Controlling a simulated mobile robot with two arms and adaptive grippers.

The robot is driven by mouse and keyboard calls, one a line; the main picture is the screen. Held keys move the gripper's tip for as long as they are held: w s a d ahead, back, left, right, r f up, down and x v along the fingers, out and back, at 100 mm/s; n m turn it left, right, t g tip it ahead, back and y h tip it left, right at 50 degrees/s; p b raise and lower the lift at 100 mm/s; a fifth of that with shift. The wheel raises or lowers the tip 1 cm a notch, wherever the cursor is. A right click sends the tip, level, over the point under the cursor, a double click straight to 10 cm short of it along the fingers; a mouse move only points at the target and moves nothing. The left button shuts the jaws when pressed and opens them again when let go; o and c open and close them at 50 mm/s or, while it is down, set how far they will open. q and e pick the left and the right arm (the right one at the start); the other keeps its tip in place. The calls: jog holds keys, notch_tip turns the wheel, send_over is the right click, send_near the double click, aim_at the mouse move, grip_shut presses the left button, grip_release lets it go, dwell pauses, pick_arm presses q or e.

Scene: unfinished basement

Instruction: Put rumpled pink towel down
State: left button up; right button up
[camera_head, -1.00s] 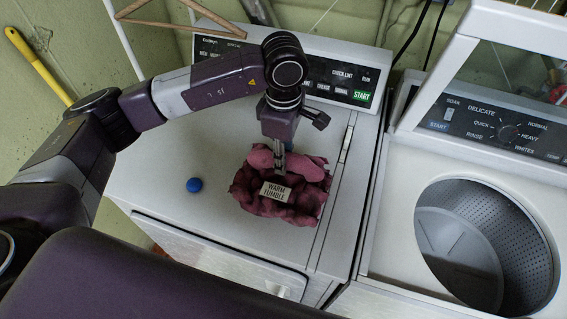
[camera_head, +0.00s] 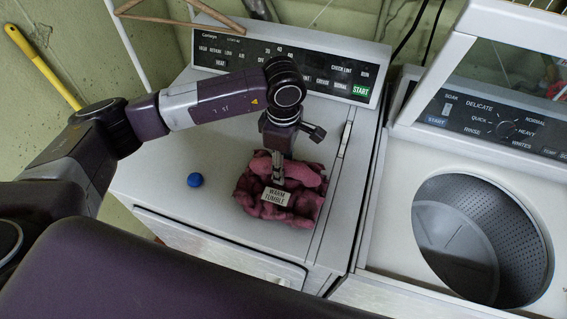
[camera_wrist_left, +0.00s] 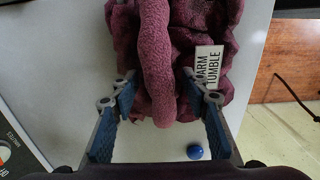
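The rumpled pink towel (camera_head: 306,203) is a dark pink heap with a white "WARM TUMBLE" label, on the top of the left machine (camera_head: 150,178). My left gripper (camera_head: 278,180) points down into it from above. In the left wrist view, a thick roll of the towel (camera_wrist_left: 158,60) runs between the two fingers of my left gripper (camera_wrist_left: 160,85). The fingers stand apart, with narrow gaps visible beside the roll; the tips are partly against other folds. My right gripper is in neither view.
A blue ball (camera_head: 195,180) lies left of the towel, with bare white top around it. A control panel (camera_head: 300,65) rises behind. At right is an open washer with its metal drum (camera_head: 470,240). A yellow handle (camera_head: 42,68) leans at far left.

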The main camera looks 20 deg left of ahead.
pick_arm(q)
jog(key=shift+r, duration=0.1)
jog(key=shift+r, duration=0.15)
notch_tip(320, 180, up, 10)
jog(key=b, duration=0.4)
jog(key=shift+r+b, duration=0.25)
jog(key=shift+b, duration=0.05)
jog(key=shift+r, duration=0.65)
jog(key=shift+a, duration=0.15)
